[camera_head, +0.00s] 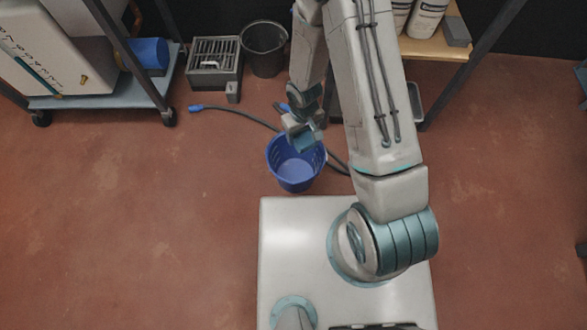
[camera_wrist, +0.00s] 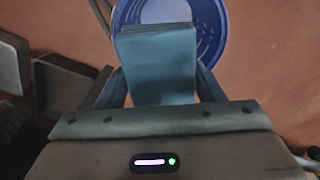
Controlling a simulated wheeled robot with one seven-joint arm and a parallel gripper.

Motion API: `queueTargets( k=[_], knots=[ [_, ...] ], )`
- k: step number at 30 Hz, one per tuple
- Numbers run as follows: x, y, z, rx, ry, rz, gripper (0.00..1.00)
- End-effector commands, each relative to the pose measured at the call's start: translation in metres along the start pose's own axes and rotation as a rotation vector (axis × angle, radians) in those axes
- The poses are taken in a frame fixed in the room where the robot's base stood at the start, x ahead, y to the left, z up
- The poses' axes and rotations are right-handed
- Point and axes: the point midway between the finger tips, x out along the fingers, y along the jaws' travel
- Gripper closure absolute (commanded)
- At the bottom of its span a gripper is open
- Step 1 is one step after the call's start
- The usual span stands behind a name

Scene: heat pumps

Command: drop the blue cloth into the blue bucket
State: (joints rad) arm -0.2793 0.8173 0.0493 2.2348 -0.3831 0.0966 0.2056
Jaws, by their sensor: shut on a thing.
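The blue bucket (camera_head: 297,172) stands on the red floor just in front of my base in the head view. In the wrist view the bucket (camera_wrist: 212,28) shows behind the cloth, its perforated inside partly visible. The folded blue cloth (camera_wrist: 158,62) is a flat teal-blue block held between my gripper's fingers (camera_wrist: 162,88). In the head view my gripper (camera_head: 301,133) is above the bucket's far rim, with the cloth (camera_head: 304,143) over the bucket opening. The cloth hides part of the bucket's inside.
A black bucket (camera_head: 264,48) and a grey slatted box (camera_head: 214,62) stand at the back. A dark hose (camera_head: 245,115) with a blue end lies on the floor behind the blue bucket. A wheeled cart (camera_head: 100,97) is at left and a shelf (camera_head: 432,47) at right. Floor at both sides is clear.

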Motion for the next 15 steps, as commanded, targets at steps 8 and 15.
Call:
queueTargets(
  k=[8, 15],
  knots=[
    [0.02, 0.0, 0.0, -0.001, 0.0, 0.0, 0.6],
    [0.05, -0.001, 0.001, -0.002, -0.002, 0.0, 0.6]
  ],
)
